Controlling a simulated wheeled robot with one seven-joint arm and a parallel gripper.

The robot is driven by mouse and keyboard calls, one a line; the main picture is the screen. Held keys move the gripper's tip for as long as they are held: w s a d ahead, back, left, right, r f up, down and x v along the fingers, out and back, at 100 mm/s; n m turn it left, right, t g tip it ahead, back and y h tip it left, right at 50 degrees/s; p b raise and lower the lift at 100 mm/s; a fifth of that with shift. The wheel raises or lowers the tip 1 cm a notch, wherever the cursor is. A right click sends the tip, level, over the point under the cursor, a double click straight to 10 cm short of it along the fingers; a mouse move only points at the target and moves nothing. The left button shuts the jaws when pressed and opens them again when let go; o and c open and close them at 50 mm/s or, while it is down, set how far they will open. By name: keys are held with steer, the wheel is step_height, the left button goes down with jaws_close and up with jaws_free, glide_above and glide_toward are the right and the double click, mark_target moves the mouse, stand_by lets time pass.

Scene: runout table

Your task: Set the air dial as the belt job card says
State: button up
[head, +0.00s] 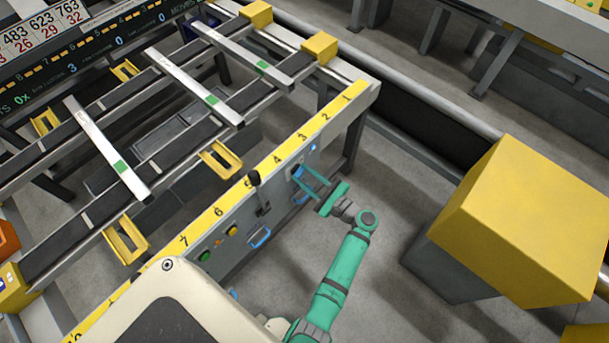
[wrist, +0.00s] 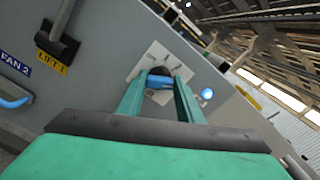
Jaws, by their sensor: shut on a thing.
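The air dial (wrist: 158,80) is a blue knob on a pale square plate (wrist: 166,56) on the grey side panel. In the wrist view my gripper (wrist: 160,84) has its two green fingers closed around the knob, one on each side. The plate's markings are too small to read, and the fingers hide part of it. In the head view my gripper (head: 309,184) reaches the panel below the yellow numbered strip (head: 262,178). The dial plate (head: 297,171) shows just above the fingers. I cannot make out a job card.
A blue lamp (wrist: 207,94) sits beside the dial plate. A LIFT 1 lever (wrist: 58,40) and a blue handle (wrist: 14,102) are on the same panel. A large yellow block (head: 530,215) stands right of my arm. Grey floor lies between.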

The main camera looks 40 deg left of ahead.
steer(key=shift+d, duration=0.1)
steer(key=o, duration=1.1)
steer(key=d, duration=1)
steer(key=shift+s+d, duration=0.35)
steer(key=shift+s, duration=0.05)
